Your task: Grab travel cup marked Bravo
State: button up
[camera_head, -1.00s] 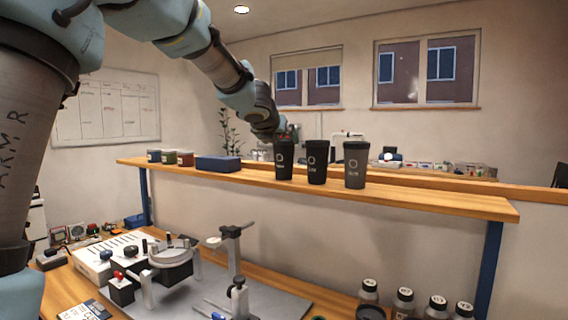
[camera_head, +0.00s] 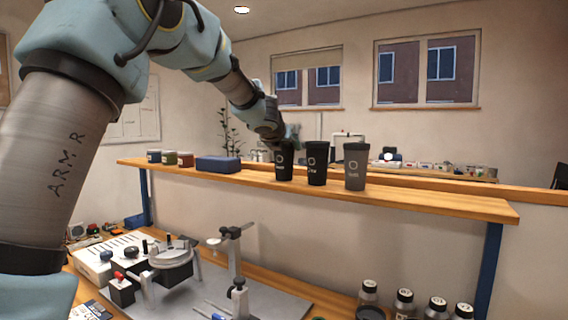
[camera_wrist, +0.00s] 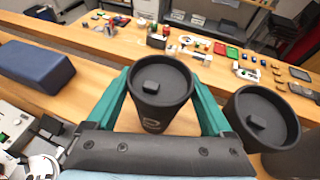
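Three travel cups stand upright in a row on the wooden shelf: a black left cup (camera_head: 284,162), a black middle cup (camera_head: 317,165) and a grey right cup (camera_head: 355,168). Each has a ring mark and small lettering, too small to read, so I cannot tell which is Bravo. In the wrist view, the left cup (camera_wrist: 160,85) stands between the teal fingers of my open gripper (camera_wrist: 161,78). The middle cup (camera_wrist: 262,118) stands just outside the right finger.
A blue box (camera_head: 218,164) lies left of the cups; it also shows in the wrist view (camera_wrist: 35,65). Several small jars (camera_head: 170,158) stand farther left. Below are a metal fixture (camera_head: 165,258) and several bottles (camera_head: 404,302). The shelf's right end (camera_head: 450,200) is clear.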

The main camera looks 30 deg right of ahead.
jog(key=shift+c, duration=0.8)
jog(key=shift+r, duration=0.2)
